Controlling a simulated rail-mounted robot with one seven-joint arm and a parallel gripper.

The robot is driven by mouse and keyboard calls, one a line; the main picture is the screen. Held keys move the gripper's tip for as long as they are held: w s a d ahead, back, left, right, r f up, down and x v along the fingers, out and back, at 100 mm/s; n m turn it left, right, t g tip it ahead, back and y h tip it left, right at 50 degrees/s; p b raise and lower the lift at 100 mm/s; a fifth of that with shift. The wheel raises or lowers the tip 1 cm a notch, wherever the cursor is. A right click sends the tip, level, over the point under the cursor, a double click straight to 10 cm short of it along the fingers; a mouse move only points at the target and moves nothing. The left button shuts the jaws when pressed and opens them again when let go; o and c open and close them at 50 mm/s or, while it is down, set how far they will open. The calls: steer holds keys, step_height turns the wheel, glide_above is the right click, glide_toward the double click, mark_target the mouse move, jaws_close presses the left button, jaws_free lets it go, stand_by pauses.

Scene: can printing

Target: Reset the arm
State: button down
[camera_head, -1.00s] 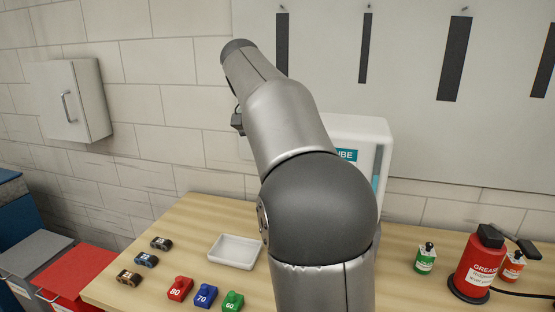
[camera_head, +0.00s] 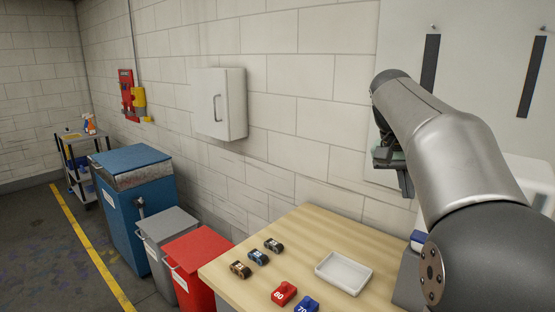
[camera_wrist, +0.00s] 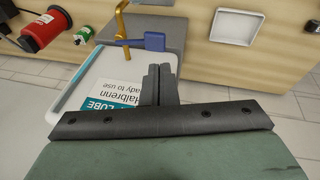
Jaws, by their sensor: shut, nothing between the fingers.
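My arm rises at the right of the head view, folded up beside the wall, with its gripper (camera_head: 405,182) partly visible below the wrist. In the wrist view my gripper (camera_wrist: 159,72) is shut, its two dark fingers together and nothing between them.
The wooden table (camera_head: 322,226) carries a white tray (camera_head: 343,272), several small cars and numbered blocks. A red bin (camera_head: 197,262), grey bin (camera_head: 165,232) and blue bin (camera_head: 130,205) stand left. A wall cabinet (camera_head: 220,104) hangs behind.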

steer(key=s+a+f+n+y, duration=0.1)
steer(key=s+a+f+n, duration=0.1)
steer(key=s+a+f, duration=0.3)
steer(key=s+a+f+n+y, duration=0.1)
steer(key=s+a+f+n, duration=0.2)
steer(key=s+a+f, duration=0.3)
steer(key=s+a+f+n+y+b, duration=0.1)
steer(key=s+a+f, duration=0.5)
steer(key=s+f, duration=0.6)
step_height(320, 180, down, 4)
steer(key=shift+s+r+n+t+y, duration=0.2)
steer(key=shift+s+n+t+y, duration=0.25)
steer(key=shift+n, duration=0.45)
steer(key=shift+w, duration=0.1)
